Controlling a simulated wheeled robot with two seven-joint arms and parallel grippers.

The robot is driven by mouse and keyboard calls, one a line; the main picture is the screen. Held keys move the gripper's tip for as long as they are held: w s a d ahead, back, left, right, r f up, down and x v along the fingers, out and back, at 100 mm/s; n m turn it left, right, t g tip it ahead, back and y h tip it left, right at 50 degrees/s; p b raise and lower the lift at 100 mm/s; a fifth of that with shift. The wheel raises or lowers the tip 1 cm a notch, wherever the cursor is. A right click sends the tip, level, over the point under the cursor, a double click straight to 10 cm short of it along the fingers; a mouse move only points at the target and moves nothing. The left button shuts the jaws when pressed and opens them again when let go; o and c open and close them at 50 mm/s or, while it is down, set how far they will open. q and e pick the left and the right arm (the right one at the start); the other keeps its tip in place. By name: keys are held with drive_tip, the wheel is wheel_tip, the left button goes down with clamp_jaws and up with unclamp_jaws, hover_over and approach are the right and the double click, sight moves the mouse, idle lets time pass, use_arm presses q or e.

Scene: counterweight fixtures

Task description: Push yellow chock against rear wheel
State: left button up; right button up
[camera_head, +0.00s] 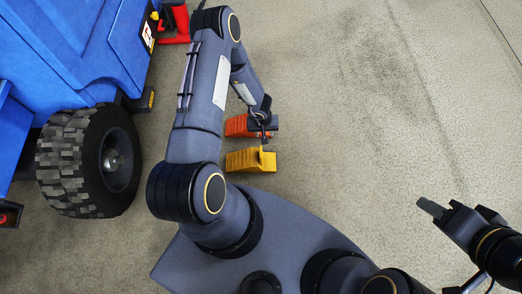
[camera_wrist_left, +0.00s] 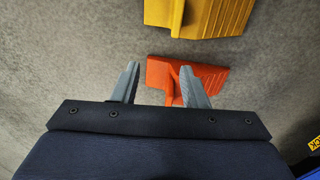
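The yellow chock (camera_head: 252,161) lies on the floor right of the big black wheel (camera_head: 90,160), with a clear gap between them. It also shows at the top of the left wrist view (camera_wrist_left: 205,16). An orange-red chock (camera_head: 236,126) lies just beyond it. My left gripper (camera_wrist_left: 159,66) is open, its two fingers spread, over the orange chock (camera_wrist_left: 205,77); one finger overlaps that chock in the view. Whether they touch, I cannot tell. In the head view my left gripper (camera_head: 263,128) partly hides the orange chock. My right gripper (camera_head: 434,208) is at the lower right, away from the chocks; its finger spacing is unclear.
A blue vehicle body (camera_head: 75,45) stands at the left above the wheel. A red stand (camera_head: 178,25) is beside it at the top. A blue part with a yellow label (camera_wrist_left: 314,142) shows at the left wrist view's lower right. Floor (camera_head: 350,100) to the right is clear.

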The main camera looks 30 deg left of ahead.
use_arm(q)
drive_tip(key=g+b, duration=0.1)
hover_over(261, 152)
wheel_tip(261, 152, down, 6)
drive_tip(key=shift+a, duration=0.1)
wheel_tip(261, 152, down, 5)
drive_tip(key=b, duration=0.5)
drive_tip(key=shift+f+b, duration=1.15)
drive_tip(key=shift+f, duration=0.55)
use_arm(e)
wheel_tip(261, 152, down, 9)
drive_tip(key=shift+f, duration=0.1)
use_arm(q)
drive_tip(key=shift+c, duration=0.4)
